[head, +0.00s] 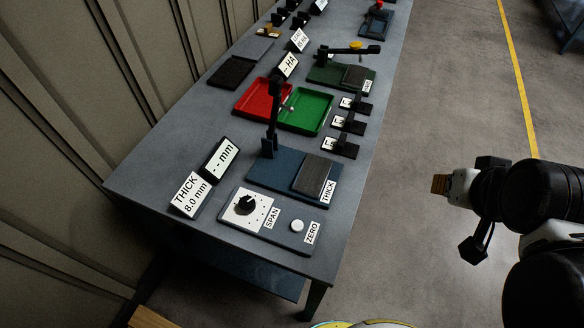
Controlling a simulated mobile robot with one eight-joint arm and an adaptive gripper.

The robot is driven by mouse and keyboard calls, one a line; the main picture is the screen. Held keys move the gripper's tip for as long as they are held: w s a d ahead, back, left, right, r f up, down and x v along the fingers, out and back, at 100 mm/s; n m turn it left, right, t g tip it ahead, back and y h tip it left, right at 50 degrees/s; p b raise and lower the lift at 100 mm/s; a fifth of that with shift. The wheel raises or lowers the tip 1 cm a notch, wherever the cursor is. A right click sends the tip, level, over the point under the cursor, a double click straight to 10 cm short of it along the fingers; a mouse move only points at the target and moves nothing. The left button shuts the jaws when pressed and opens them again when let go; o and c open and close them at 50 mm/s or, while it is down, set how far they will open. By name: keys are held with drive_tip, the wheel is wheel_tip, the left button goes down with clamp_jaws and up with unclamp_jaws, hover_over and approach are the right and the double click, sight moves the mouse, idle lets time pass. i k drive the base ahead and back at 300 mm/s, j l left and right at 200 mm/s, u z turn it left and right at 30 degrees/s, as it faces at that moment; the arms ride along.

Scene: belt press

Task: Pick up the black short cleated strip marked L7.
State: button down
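Several short black strips with small white tags lie in a row along the right edge of the bench: a near one (345,148), a middle one (350,124) and a far one (360,105). The tags are too small and turned to read, so I cannot tell which is L7, and cleats are not clear. My gripper (456,215) is at the right, over the floor side, well apart from the bench and strips. Its fingers are dark and partly merged with the arm; whether it is open or shut does not show.
The grey bench (130,183) carries a blue thickness gauge (262,180), a SPAN and ZERO panel (262,240), a red tray (250,110), a green tray (318,98) and a green tester (323,76). A dark mat (230,72) lies left.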

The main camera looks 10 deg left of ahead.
sight(355, 105)
drive_tip(key=i+l+u, duration=0.15)
drive_tip(key=l, duration=0.25)
drive_tip(key=i+l+u, duration=0.1)
drive_tip(key=l, duration=0.3)
drive_tip(key=l+u, duration=0.15)
drive_tip(key=l, duration=0.3)
drive_tip(key=i+l+u, duration=0.2)
drive_tip(key=i, duration=0.2)
drive_tip(key=i+u, duration=0.2)
drive_tip(key=i, duration=0.2)
drive_tip(key=i+l+u, duration=0.2)
drive_tip(key=i, duration=0.2)
